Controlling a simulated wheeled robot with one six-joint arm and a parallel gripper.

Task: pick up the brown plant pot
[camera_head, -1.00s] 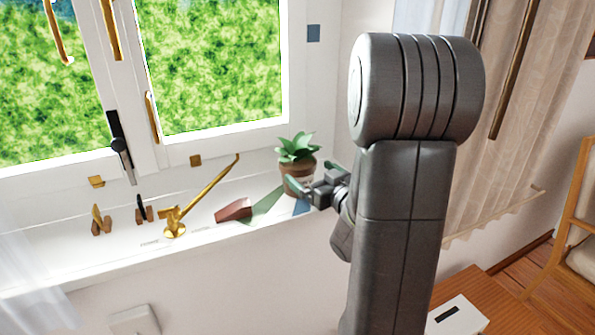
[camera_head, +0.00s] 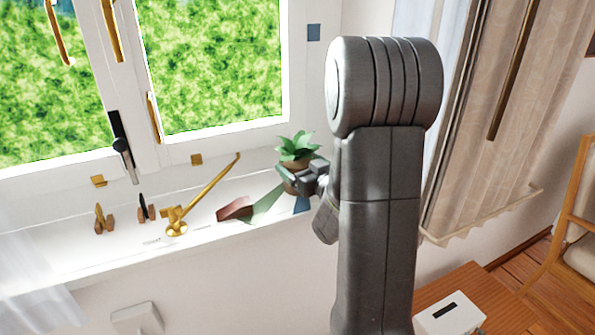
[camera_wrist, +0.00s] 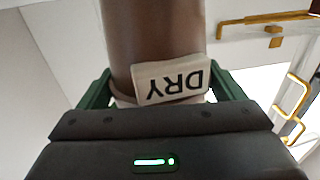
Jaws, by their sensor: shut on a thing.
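The brown plant pot (camera_head: 289,186) holds a green leafy plant (camera_head: 297,148) and stands upright at the right end of the white window sill. My gripper (camera_head: 301,180) is at the pot's right side and partly hides it. In the wrist view the brown pot (camera_wrist: 155,35) fills the space between the green fingers of my gripper (camera_wrist: 155,92), which are shut on it. I cannot tell whether the pot's base touches the sill.
A brass long-handled item (camera_head: 178,222), a dark red block (camera_head: 235,209) and small brass-and-wood pieces (camera_head: 104,220) are on the sill (camera_head: 120,255) left of the pot. The window and its handle (camera_head: 122,147) are behind. A curtain (camera_head: 490,150) hangs to the right.

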